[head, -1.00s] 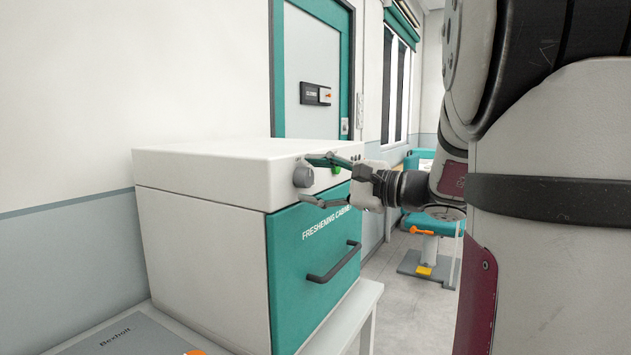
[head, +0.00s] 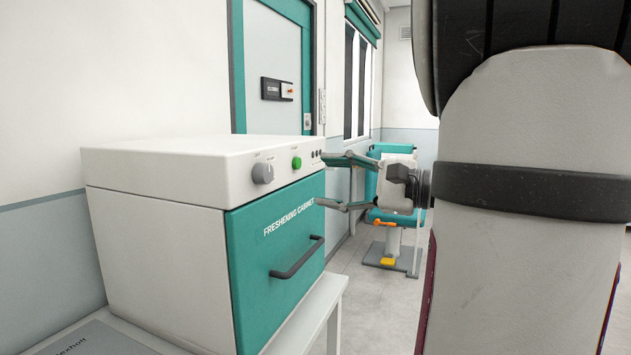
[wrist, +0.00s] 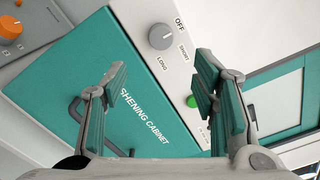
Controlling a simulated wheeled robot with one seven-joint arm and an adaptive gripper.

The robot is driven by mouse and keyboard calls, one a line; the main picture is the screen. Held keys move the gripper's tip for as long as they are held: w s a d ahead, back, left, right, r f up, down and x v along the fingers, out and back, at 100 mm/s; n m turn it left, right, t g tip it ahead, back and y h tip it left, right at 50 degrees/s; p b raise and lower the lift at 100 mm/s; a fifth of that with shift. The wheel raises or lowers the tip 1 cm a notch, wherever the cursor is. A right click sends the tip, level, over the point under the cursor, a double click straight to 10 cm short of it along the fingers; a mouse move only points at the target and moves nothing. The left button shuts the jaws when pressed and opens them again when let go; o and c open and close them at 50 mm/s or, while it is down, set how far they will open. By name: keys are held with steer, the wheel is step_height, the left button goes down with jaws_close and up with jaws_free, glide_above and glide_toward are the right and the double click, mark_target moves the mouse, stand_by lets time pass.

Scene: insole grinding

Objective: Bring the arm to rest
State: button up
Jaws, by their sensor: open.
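My gripper (head: 336,181) is open and empty in the head view, to the right of the freshening cabinet's front. Its two fingers point left toward the cabinet; a small gap to the cabinet's right edge cannot be judged exactly. In the wrist view my gripper (wrist: 160,95) shows both fingers spread apart, with nothing between them. Behind them is the teal door of the freshening cabinet (head: 275,245), which is shut. The cabinet's grey knob (head: 262,173) and green button (head: 296,163) are clear of the fingers. The knob (wrist: 161,37) also shows in the wrist view.
The cabinet stands on a white table (head: 318,305). A teal chair-like unit (head: 392,235) stands behind my gripper. A teal-framed door (head: 275,75) is at the back. In the wrist view an orange knob (wrist: 10,27) sits on another unit. Floor (head: 372,310) right of the table is clear.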

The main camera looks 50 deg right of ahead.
steer(key=shift+a, duration=0.1)
stand_by(0.3)
steer(key=s+a+f+n+g+y, duration=0.1)
steer(key=a+f+n+g, duration=0.25)
steer(key=a, duration=0.45)
steer(key=s+a+f+n+g+y, duration=0.2)
steer(key=a+g, duration=0.2)
steer(key=a, duration=0.4)
steer(key=s+a+f+n+g+y, duration=0.1)
steer(key=a+f+n+g, duration=0.2)
steer(key=a, duration=0.5)
steer(key=s+a+f+n+g+h, duration=0.3)
steer(key=s+a+f+n+g, duration=0.2)
steer(key=s, duration=0.2)
steer(key=s+d+f+n+h, duration=0.3)
steer(key=s+f+n+h, duration=0.3)
steer(key=s+h, duration=0.1)
step_height(320, 180, up, 15)
steer(key=t+p, duration=0.2)
steer(key=p, duration=1.1)
steer(key=shift+w+f+t, duration=0.15)
steer(key=shift+w+t, duration=0.05)
steer(key=shift+t, duration=0.15)
steer(key=shift+d, duration=0.1)
